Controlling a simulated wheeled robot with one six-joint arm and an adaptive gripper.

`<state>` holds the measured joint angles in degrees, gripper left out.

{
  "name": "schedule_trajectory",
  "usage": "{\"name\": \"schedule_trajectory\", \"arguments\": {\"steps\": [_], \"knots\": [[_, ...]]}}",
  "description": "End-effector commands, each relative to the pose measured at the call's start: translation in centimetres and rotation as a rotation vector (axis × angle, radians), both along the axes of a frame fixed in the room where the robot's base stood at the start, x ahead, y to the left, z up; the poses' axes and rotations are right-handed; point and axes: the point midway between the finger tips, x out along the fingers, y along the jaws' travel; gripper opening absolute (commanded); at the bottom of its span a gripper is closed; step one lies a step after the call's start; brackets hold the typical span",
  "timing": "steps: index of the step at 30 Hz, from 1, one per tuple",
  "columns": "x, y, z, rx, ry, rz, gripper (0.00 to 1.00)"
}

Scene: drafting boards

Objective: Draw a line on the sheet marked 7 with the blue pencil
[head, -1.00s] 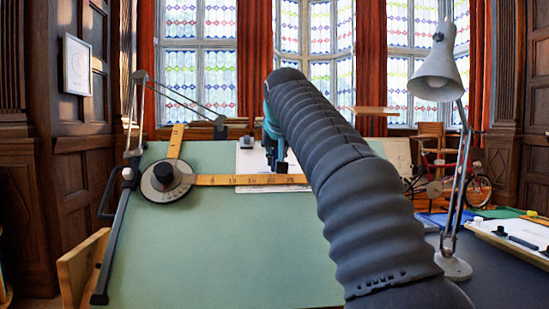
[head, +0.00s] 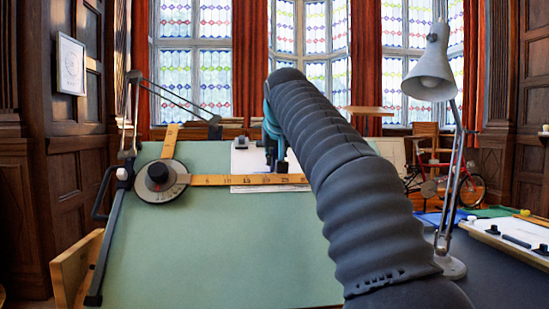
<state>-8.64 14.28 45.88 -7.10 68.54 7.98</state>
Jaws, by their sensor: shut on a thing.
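My gripper (head: 276,160) is at the far part of the green drafting board, partly hidden behind my dark ribbed arm. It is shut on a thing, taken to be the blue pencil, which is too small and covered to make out. A white sheet (head: 243,162) lies on the board behind and under my gripper. Its right part is hidden by my arm, and no number can be read on it. The gripper's low end shows over the sheet, just above the yellow ruler (head: 215,180); I cannot tell whether anything touches the paper.
The green board (head: 220,240) is bare in front of the ruler. A drafting machine head (head: 160,178) with a black knob sits at its left. A grey lamp (head: 433,75) stands at the right. Another board with dark items (head: 512,236) lies at the far right.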

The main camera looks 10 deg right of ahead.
Motion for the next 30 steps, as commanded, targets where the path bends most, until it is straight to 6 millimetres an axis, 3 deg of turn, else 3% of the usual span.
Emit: {"name": "schedule_trajectory", "arguments": {"steps": [30], "knots": [[0.0, -1.2, -0.1, -0.001, 0.001, -0.001, 0.00]]}}
